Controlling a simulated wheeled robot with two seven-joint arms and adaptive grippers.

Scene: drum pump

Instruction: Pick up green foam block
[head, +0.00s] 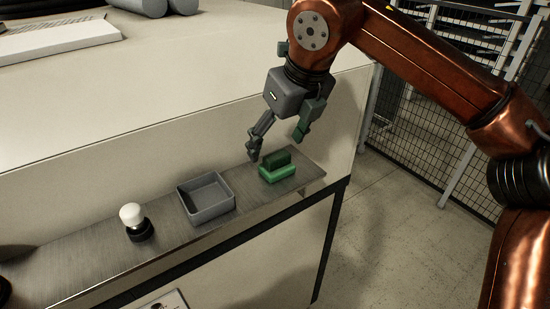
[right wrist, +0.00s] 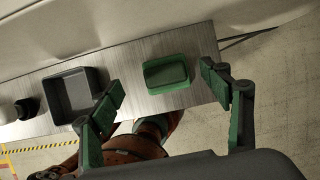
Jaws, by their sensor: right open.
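The green foam block (head: 278,168) lies on the metal shelf near its right end. It looks like a darker green piece on a lighter green base. In the right wrist view the block (right wrist: 167,72) shows as a green rectangle with a brighter rim, beyond the fingertips and between their lines. My right gripper (head: 277,146) is open and empty, pointing down just above and behind the block. Its two fingers also show in the right wrist view (right wrist: 165,88), spread wide. I cannot tell from these views whether any finger touches the block. My left gripper is not in view.
A grey open tray (head: 226,211) stands left of the block on the shelf (head: 85,249). A white-topped knob on a black base (head: 131,217) stands further left. A pale machine wall rises behind. The shelf ends just right of the block, with floor beyond.

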